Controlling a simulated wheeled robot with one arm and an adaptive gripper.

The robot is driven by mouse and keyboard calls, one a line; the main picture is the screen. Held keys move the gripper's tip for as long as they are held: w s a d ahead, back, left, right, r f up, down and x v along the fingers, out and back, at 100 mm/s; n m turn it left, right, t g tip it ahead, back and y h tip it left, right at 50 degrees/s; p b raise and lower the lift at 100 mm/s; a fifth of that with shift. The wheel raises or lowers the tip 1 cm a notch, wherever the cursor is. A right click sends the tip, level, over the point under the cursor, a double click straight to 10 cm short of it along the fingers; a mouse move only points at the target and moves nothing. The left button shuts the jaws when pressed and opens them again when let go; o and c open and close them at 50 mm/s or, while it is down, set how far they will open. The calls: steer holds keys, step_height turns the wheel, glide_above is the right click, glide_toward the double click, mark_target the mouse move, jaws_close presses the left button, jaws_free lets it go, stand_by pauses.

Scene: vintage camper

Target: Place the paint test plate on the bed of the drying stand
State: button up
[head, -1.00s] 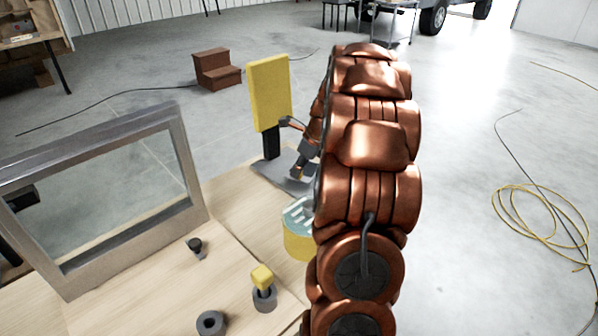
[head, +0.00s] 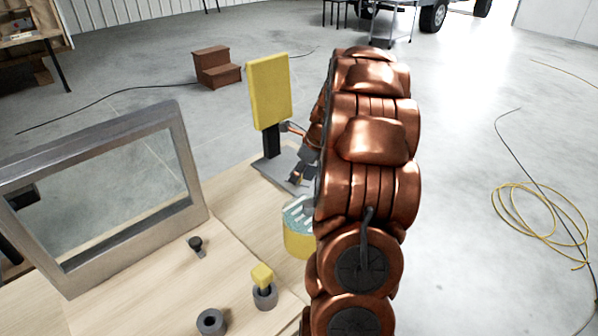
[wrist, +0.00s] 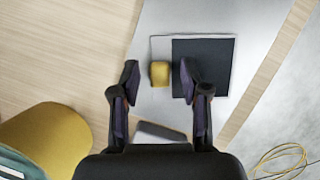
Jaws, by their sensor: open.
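The drying stand has an upright yellow panel (head: 270,92) on a black post (head: 271,143) above a flat grey bed (head: 272,170) at the table's far corner. The bed is pale grey in the wrist view (wrist: 145,100). A black square (wrist: 212,70) with a thin outline appears flat over the bed. It looks like the paint test plate, with a yellow block (wrist: 160,73) at its left side. My gripper (wrist: 159,78) is open, its fingers on either side of the block with gaps. The right finger overlaps the black square. My arm partly hides the gripper in the head view.
A yellow tub (head: 299,243) with a teal top stands close in front of the stand. A grey frame (head: 190,160) stands at left. A yellow-topped piece (head: 262,276), a grey ring (head: 211,322) and a small dark part (head: 196,244) are on the table. Floor lies beyond the right edge.

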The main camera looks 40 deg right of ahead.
steer(key=shift+r, duration=0.1)
steer(key=b+v, duration=0.1)
steer(key=v, duration=1.1)
